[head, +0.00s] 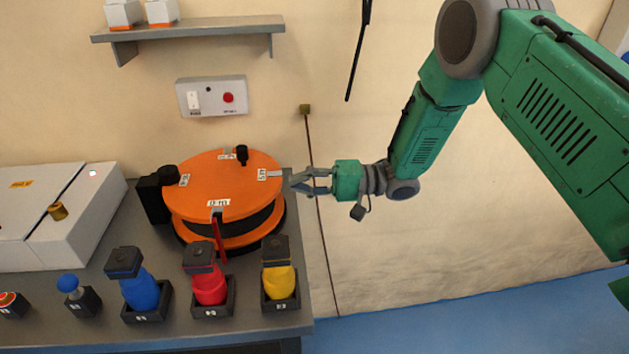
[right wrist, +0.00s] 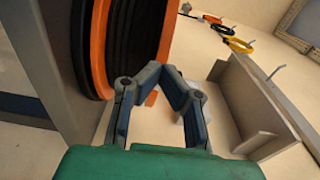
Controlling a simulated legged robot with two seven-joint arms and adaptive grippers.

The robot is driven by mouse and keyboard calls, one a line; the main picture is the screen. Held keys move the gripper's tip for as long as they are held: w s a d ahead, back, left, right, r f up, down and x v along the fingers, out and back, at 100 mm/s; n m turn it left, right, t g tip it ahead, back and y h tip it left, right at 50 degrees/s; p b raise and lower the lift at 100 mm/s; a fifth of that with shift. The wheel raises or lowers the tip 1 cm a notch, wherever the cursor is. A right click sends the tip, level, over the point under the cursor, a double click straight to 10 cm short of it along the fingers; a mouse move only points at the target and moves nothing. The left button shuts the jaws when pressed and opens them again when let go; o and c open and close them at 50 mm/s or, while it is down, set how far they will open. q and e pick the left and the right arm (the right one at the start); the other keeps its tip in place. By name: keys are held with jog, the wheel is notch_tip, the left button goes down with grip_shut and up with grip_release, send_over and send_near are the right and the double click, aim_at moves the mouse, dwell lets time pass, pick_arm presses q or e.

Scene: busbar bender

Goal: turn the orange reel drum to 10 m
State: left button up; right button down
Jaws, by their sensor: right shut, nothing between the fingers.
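The orange reel drum (head: 225,180) sits on the grey bench with dark cable wound below its top disc. A black knob (head: 242,154) stands up near the disc's back edge. White labels sit around the rim; the front one, above the red pointer (head: 219,238), appears to read 0 m, and the right one appears to read 5 m. My right gripper (head: 294,182) is shut and empty just right of the drum, near the right label; I cannot tell whether it touches. In the right wrist view its fingers (right wrist: 158,76) meet beside the drum's orange rim (right wrist: 97,45). My left gripper is out of view.
Blue, red and yellow handled devices (head: 209,288) stand along the bench front. A white box (head: 60,225) is at left. A wall switch box (head: 211,97) and a shelf (head: 190,32) are above the drum. Open space lies right of the bench.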

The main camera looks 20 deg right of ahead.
jog(key=shift+w+a+f, duration=0.1)
jog(key=shift+w+a, duration=0.15)
jog(key=shift+a, duration=0.3)
jog(key=shift+w, duration=0.2)
jog(key=shift+w+d+f, duration=0.15)
jog(key=shift+d, duration=0.15)
jog(key=shift+a, duration=0.8)
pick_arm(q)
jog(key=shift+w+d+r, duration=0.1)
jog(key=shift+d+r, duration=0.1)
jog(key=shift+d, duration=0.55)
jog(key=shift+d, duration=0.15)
pick_arm(e)
jog(key=shift+d, duration=0.1)
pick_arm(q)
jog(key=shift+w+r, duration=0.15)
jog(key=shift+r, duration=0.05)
pick_arm(e)
jog(key=shift+s+t, duration=0.2)
jog(key=shift+t, duration=0.1)
